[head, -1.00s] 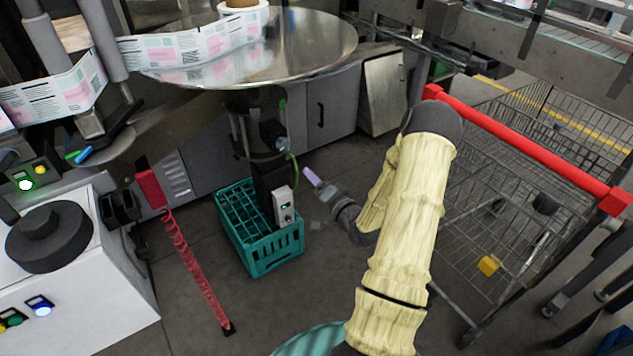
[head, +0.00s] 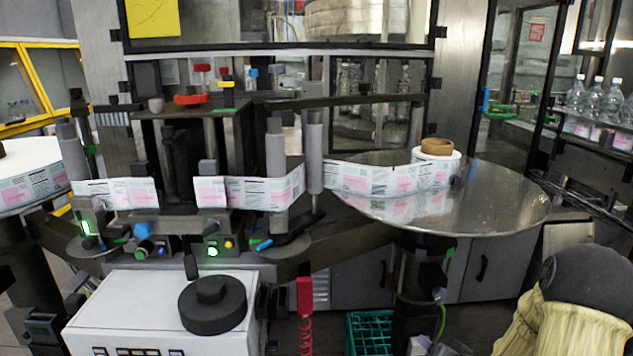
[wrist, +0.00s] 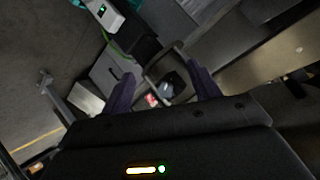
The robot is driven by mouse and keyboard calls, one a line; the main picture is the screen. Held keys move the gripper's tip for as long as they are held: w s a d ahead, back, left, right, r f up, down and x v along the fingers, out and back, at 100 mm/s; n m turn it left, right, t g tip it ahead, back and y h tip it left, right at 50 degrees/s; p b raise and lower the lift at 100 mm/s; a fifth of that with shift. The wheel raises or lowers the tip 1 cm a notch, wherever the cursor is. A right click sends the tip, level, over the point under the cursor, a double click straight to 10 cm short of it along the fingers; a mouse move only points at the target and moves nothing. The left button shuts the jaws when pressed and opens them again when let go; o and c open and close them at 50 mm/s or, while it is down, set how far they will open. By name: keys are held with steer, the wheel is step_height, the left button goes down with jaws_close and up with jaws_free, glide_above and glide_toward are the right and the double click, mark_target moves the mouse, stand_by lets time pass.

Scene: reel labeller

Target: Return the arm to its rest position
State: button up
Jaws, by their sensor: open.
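My gripper (wrist: 163,84) shows in the wrist view with its two dark purple fingers apart and nothing between them. Beyond the fingers are a grey panel and a dark frame with small red and pale details, too dim to name. In the head view, only part of my arm, with its cream sleeve and dark joint, shows at the lower right. My gripper cannot be made out there.
The round metal table (head: 490,205) bears a label reel (head: 436,172); its label strip runs left through the labeller. A white cabinet (head: 150,312) stands front left. A teal crate (head: 370,330) sits low beneath the table. Bottles (head: 590,97) stand far right.

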steer(key=s+a+r+n+g+h, duration=0.1)
steer(key=s+a+r+n+g, duration=0.3)
steer(key=s+a, duration=0.45)
steer(key=s+a+r+n+g, duration=0.2)
steer(key=s+a+r+g, duration=0.3)
steer(key=s, duration=0.6)
step_height(320, 180, up, 17)
steer(key=p, duration=1.8)
steer(key=shift+w+a, duration=0.3)
